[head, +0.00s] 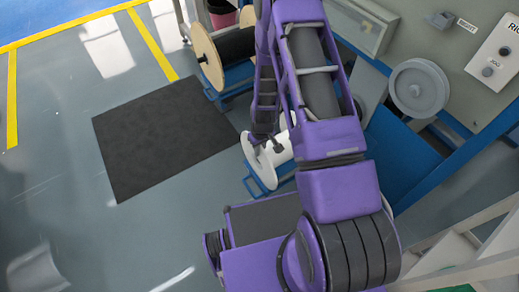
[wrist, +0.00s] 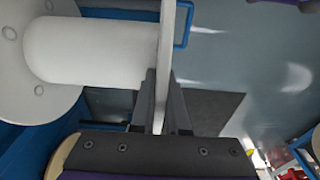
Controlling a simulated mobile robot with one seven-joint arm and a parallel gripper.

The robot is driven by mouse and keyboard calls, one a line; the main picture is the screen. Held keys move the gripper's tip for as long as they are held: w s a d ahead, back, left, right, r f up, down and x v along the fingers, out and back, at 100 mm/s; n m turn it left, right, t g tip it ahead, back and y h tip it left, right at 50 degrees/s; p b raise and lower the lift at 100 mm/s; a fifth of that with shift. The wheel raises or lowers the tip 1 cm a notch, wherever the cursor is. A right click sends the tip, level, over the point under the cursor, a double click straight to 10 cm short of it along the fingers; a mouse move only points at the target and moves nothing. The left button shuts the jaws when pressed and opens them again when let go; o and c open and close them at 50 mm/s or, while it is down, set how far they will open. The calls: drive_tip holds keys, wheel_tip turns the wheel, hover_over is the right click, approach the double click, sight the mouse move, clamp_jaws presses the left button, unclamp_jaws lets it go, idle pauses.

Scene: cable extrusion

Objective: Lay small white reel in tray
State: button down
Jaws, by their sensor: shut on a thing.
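The small white reel (head: 259,165) is in the middle of the head view, partly hidden by my arm. Its thick white core (wrist: 95,45) and a round flange with small holes (wrist: 20,70) fill the upper left of the wrist view.
A large wooden reel with black cable (head: 208,60) stands on a blue stand at the top. A dark mat (head: 160,135) lies on open grey floor at left. A grey machine with a disc (head: 420,88) and blue panels (head: 405,165) stands at right.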

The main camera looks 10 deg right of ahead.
drive_tip(key=shift+f, duration=0.2)
drive_tip(key=c, duration=0.8)
unclamp_jaws()
drive_tip(key=shift+c, duration=0.2)
drive_tip(key=shift+s+f, duration=0.1)
wheel_tip(320, 180, up, 18)
drive_tip(key=s+p, duration=0.1)
drive_tip(key=p, duration=0.2)
drive_tip(key=shift+s+d+f, duration=0.2)
drive_tip(key=shift+s+d, duration=0.1)
drive_tip(key=shift+d, duration=0.05)
